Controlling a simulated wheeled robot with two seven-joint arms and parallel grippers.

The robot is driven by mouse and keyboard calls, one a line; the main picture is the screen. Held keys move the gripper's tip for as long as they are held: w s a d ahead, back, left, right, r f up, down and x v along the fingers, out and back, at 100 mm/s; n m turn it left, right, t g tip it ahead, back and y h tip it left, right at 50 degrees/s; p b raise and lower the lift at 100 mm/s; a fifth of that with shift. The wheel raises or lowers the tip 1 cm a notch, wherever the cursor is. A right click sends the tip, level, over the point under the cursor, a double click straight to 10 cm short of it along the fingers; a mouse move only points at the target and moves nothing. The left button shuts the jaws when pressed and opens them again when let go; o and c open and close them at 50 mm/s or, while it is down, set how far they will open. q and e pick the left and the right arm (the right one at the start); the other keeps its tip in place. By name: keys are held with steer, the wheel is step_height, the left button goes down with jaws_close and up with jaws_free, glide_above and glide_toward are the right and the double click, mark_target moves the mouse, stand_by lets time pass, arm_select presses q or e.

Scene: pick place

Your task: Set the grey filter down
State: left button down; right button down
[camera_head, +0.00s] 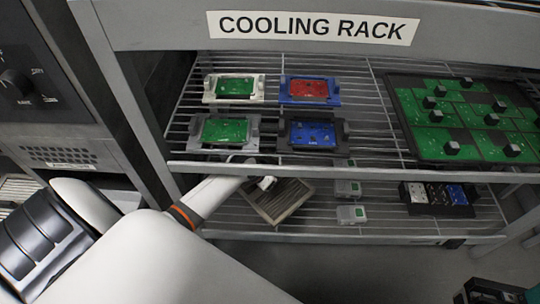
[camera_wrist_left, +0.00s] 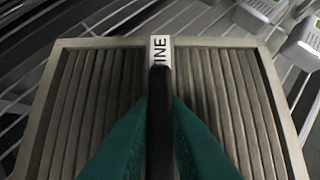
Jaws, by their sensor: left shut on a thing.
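The grey filter (camera_head: 283,205) is a ribbed, framed panel with a black handle bar along its middle. It is at the lower shelf of the cooling rack (camera_head: 390,233), tilted in the head view. The wrist view shows the filter (camera_wrist_left: 85,110) close up, with a label ending in "INE". My left gripper (camera_wrist_left: 161,105) has its teal fingers on both sides of the handle and is shut on it. In the head view the left gripper (camera_head: 264,183) is partly hidden by the upper shelf edge. I cannot tell whether the filter touches the shelf wires.
Small grey boxes (camera_head: 351,214) stand just right of the filter. A black holder (camera_head: 412,207) with cards is further right. The upper shelf front bar (camera_head: 350,173) runs above, with circuit boards in trays. A teal sliver (camera_head: 535,296) shows at the bottom right corner.

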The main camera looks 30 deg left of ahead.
arm_select(q)
steer(key=shift+w+a, duration=0.3)
steer(key=shift+w, duration=0.2)
step_height(320, 180, down, 4)
steer(key=b, duration=0.3)
steer(key=shift+w+r, duration=0.1)
steer(key=shift+r, duration=0.1)
steer(key=shift+a, duration=0.1)
steer(key=shift+r, duration=0.1)
steer(key=c, duration=1.4)
jaws_free()
